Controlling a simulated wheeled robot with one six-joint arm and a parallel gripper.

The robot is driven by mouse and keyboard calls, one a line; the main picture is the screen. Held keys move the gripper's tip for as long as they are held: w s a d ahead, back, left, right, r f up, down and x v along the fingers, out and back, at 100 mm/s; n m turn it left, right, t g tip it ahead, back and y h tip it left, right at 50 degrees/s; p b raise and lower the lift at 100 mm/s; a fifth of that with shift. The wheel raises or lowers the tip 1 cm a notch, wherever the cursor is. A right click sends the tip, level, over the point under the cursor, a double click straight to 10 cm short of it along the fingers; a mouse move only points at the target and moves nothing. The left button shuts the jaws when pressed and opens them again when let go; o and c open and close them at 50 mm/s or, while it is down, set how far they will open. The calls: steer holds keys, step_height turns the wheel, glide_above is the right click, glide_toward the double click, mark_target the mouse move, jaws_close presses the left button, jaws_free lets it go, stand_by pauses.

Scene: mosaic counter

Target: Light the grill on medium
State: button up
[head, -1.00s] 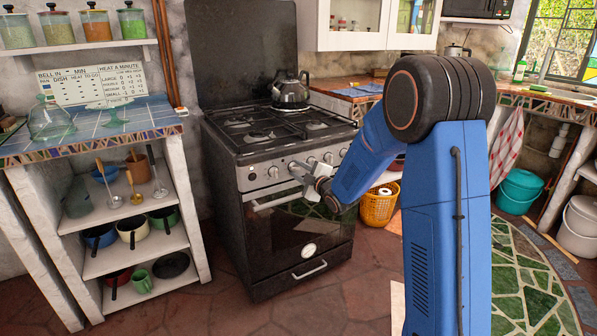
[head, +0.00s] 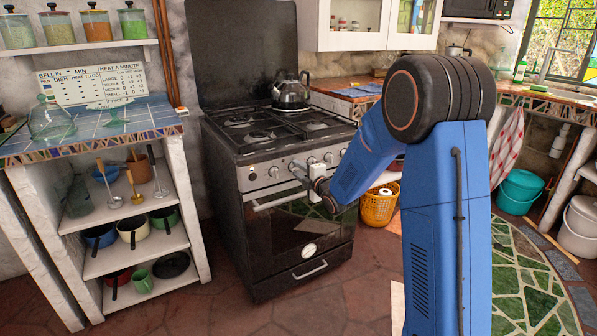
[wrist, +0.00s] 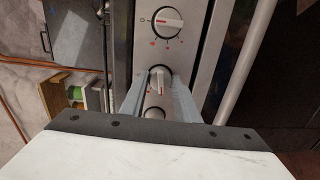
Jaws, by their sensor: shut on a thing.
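The dark stove (head: 290,240) stands against the wall with a row of control knobs on its silver front panel (head: 262,176). My gripper (head: 300,170) reaches to this panel from the right. In the wrist view my gripper (wrist: 158,85) is shut on a stove knob (wrist: 159,76), with a finger on each side of it. The red line on the held knob runs up and down in that view. A neighbouring knob (wrist: 155,20) has its pointer crosswise, level with a round mark, and red marks lie around it. The label of the held knob is not readable.
The oven door handle (head: 278,200) runs just below the knobs. A kettle (head: 290,92) stands on the back of the hob. A shelf unit (head: 150,262) with pots is at left and an orange basket (head: 378,207) at right.

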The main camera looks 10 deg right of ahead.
steer(key=shift+f, duration=0.1)
steer(key=o, duration=1)
steer(key=shift+o, duration=0.2)
steer(key=shift+s, duration=0.1)
steer(key=v, duration=1.7)
steer(key=shift+s+d, duration=0.1)
steer(key=shift+s, duration=0.05)
jaws_close()
stand_by(0.4)
